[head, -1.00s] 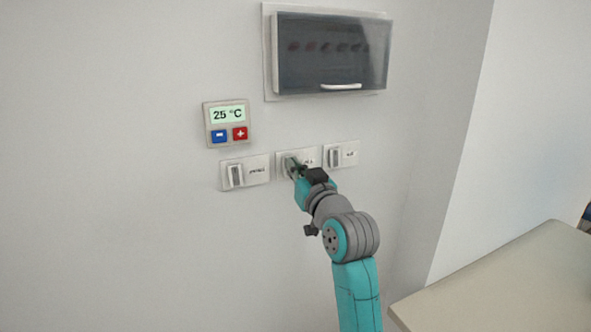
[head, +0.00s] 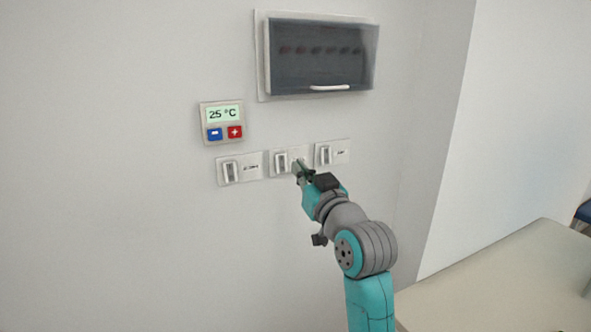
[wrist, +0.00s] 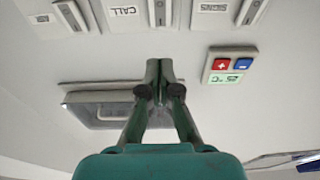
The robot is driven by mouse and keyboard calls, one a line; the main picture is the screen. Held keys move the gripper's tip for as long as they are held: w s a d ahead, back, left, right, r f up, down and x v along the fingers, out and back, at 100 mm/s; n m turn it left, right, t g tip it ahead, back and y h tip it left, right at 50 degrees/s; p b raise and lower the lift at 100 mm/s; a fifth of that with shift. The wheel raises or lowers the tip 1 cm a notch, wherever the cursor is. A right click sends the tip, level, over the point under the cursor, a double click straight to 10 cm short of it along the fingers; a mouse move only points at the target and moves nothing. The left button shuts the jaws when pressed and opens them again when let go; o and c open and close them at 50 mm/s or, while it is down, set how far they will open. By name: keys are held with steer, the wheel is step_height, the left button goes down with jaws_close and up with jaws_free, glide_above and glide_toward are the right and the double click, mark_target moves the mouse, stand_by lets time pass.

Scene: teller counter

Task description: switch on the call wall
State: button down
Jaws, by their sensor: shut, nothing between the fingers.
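The call switch is the middle one of three wall plates; its pale upright rocker (head: 281,162) shows just left of my fingertips in the head view. In the wrist view, which is upside down, its plate reads CALL (wrist: 124,11) and its rocker (wrist: 160,12) lies beyond the fingertips. My gripper (head: 299,169) is shut and empty, in front of the right part of the call plate and hiding its label in the head view. The closed fingers also show in the wrist view (wrist: 160,72), apart from the rocker. I cannot tell the rocker's position for sure.
A switch reading SIGNS (wrist: 212,8) is to the left in the head view (head: 231,172), and another switch (head: 324,154) is to the right. A thermostat (head: 222,122) reads 25 °C. A dark-fronted cabinet (head: 318,55) hangs above. A counter (head: 500,285) stands at lower right.

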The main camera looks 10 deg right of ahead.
steer(key=s+d+r, duration=0.1)
steer(key=s+d, duration=0.1)
steer(key=s, duration=0.3)
steer(key=shift+s, duration=0.35)
steer(key=s+d+f+m+h, duration=0.15)
steer(key=s+f, duration=0.35)
steer(key=f, duration=0.6)
steer(key=s+d+f+m+g+h, duration=0.1)
steer(key=s+d+f, duration=0.1)
steer(key=s+f, duration=0.6)
steer(key=s+d+f+m+h, duration=0.1)
steer(key=s+d+f+h, duration=0.15)
steer(key=f, duration=1.05)
steer(key=s+d+f+g, duration=0.1)
steer(key=s+f, duration=0.1)
steer(key=s, duration=0.9)
steer(key=s+f+g, duration=0.1)
steer(key=s+f, duration=0.2)
steer(key=s, duration=0.9)
steer(key=s+d+f+g+h, duration=0.1)
steer(key=s+f, duration=0.1)
steer(key=s, duration=1)
steer(key=shift+s+d+f, duration=0.15)
steer(key=shift+s+d, duration=0.1)
steer(key=shift+d, duration=0.1)
